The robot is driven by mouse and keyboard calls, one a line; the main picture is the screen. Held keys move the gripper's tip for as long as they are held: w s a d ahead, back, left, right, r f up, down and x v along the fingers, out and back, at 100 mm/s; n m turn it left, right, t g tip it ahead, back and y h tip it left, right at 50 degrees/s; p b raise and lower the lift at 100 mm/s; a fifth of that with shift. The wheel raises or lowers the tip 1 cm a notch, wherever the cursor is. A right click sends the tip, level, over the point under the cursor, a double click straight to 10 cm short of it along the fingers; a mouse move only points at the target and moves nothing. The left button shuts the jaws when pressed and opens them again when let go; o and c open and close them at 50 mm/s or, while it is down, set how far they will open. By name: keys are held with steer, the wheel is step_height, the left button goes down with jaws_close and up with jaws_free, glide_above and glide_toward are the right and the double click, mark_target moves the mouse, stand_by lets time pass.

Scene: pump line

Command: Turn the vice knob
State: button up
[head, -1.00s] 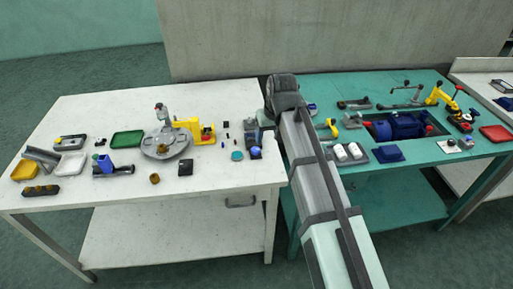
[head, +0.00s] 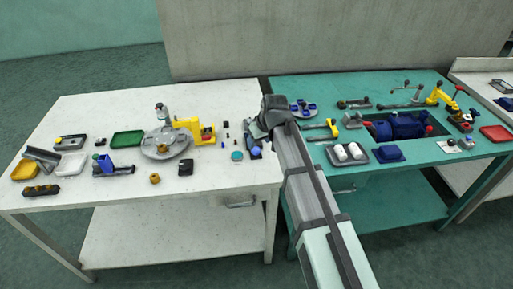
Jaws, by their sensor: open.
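My gripper (head: 258,131) is at the right end of the white table, low over a small dark fixture with a blue round part (head: 254,152). This may be the vice and its knob, but it is too small and partly covered by my gripper to be sure. The fingers are hard to make out; I see nothing held, and I cannot tell whether they touch the fixture. Another dark fixture with a blue block (head: 106,163) lies on the left of the white table.
The white table (head: 222,180) also holds a grey round plate (head: 161,151), a yellow fixture (head: 187,125), a green tray (head: 127,139) and a teal disc (head: 237,156). The green table (head: 340,83) on the right carries a blue pump (head: 398,126) and a grey tray (head: 337,158).

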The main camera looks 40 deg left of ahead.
mark_target(256, 149)
steer(key=shift+x, duration=2.95)
steer(key=c, duration=1)
